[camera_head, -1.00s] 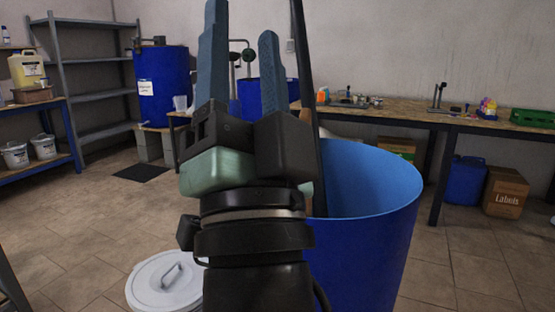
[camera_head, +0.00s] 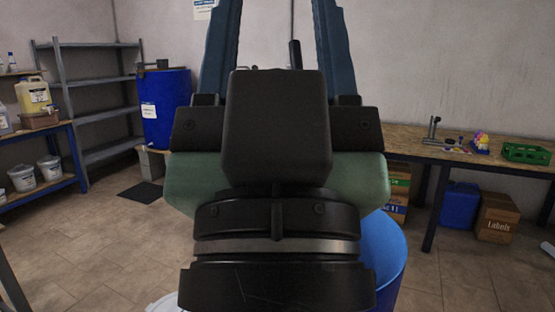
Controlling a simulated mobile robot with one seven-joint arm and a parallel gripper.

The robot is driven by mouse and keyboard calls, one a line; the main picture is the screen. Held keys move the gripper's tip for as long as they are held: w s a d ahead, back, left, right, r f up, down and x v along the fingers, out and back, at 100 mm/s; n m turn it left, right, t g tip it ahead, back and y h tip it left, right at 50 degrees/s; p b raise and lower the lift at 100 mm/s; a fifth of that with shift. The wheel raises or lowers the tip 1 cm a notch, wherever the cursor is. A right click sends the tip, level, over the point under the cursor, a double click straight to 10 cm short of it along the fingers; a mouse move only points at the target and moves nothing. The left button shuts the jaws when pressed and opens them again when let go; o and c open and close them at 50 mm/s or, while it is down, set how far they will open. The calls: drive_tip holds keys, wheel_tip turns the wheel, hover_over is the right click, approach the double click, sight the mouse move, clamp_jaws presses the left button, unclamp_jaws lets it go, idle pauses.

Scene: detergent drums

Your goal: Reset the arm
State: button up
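My gripper (camera_head: 277,30) is in the middle of the head view, close to the camera and pointing up. Its two blue fingers stand well apart, with only the wall and a dark rod end visible between them. It holds nothing that I can see. My gripper's body and wrist hide much of the centre of the room.
An open blue drum (camera_head: 388,260) stands behind my wrist, mostly hidden. A white lid (camera_head: 165,303) shows at the bottom edge. A workbench (camera_head: 400,140) is at right, a blue table (camera_head: 60,185) and grey shelves (camera_head: 95,83) at left.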

wheel_tip(320, 180, up, 16)
drive_tip(key=p, duration=1.3)
drive_tip(key=shift+p, duration=0.35)
drive_tip(key=shift+o, duration=0.2)
